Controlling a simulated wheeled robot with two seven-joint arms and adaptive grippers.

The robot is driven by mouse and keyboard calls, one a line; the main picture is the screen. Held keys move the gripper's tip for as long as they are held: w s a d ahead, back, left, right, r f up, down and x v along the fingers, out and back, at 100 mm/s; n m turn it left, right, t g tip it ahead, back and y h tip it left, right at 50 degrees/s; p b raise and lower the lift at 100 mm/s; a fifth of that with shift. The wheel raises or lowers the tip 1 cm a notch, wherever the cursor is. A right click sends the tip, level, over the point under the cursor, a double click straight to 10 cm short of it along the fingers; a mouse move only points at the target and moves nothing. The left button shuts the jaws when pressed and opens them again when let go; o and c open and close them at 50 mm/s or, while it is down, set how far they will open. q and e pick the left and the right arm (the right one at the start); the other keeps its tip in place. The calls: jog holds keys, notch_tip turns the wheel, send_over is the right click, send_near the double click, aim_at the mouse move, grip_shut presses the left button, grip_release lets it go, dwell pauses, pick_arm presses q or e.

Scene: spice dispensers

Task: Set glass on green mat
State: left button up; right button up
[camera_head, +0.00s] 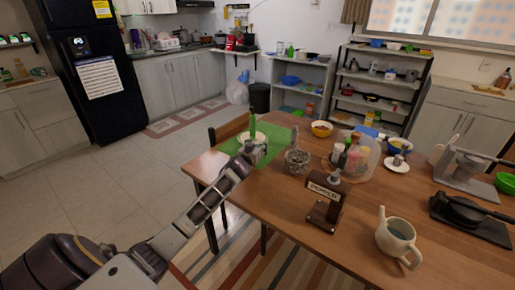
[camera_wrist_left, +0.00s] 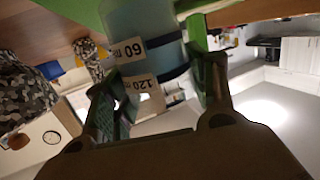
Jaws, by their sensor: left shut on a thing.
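My left gripper (camera_head: 255,150) reaches in over the mat. In the left wrist view its fingers (camera_wrist_left: 160,95) are shut on a translucent bluish glass (camera_wrist_left: 140,22) with white labels reading 60 and 120. In the head view the glass is hard to make out at the gripper. I cannot tell whether its base touches the mat. A tall green object (camera_head: 253,121) stands just behind the gripper. My right gripper is not in view.
A patterned grey cup (camera_head: 297,160) stands right of the mat. The table's left edge is close to the mat.

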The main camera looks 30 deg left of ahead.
pick_arm(q)
jog(key=shift+f, duration=0.15)
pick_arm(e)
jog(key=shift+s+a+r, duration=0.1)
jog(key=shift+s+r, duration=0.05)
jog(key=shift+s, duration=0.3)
pick_arm(q)
jog(key=shift+f, duration=0.1)
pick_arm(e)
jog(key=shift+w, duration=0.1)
pick_arm(q)
jog(key=o, duration=1.2)
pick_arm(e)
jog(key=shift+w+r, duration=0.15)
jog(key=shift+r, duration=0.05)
